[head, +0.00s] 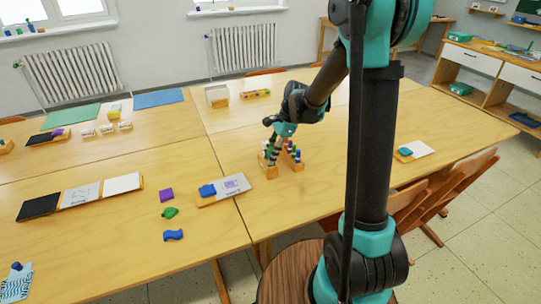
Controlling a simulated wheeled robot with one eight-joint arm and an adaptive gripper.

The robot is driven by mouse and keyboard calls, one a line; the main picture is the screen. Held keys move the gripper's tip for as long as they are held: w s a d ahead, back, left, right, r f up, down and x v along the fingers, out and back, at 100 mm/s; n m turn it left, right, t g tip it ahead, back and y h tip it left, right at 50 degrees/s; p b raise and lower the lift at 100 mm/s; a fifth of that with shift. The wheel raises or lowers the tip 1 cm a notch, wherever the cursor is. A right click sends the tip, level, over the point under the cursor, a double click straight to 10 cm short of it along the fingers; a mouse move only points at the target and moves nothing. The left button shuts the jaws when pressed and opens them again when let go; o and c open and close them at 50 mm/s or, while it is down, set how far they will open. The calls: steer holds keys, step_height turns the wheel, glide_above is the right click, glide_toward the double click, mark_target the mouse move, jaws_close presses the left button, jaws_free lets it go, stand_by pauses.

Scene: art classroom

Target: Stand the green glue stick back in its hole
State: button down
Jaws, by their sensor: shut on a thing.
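A wooden holder (269,172) stands near the front edge of the right-hand table, with a row of small upright sticks in blue, green and white at its right side (293,151). My gripper (271,150) points down over the left part of this holder. It is shut on a slim thing that I take to be the green glue stick, but the fingers mostly hide it. I cannot tell whether its lower end is in a hole or above it. The holes themselves are too small to make out.
A wooden tray with a blue block and white card (234,184) lies left of the holder. Purple, green and blue pieces (170,212) lie further left. A wooden block with coloured pegs (256,94) stands behind. Chairs (440,190) line the right edge.

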mark_target(271, 149)
steer(key=shift+f, duration=0.25)
stand_by(0.4)
steer(key=c, duration=1.3)
jaws_free()
steer(key=shift+o, duration=0.2)
steer(key=shift+o, duration=1.2)
steer(key=shift+r, duration=0.1)
steer(key=shift+r, duration=2.9)
steer(key=shift+s, duration=0.1)
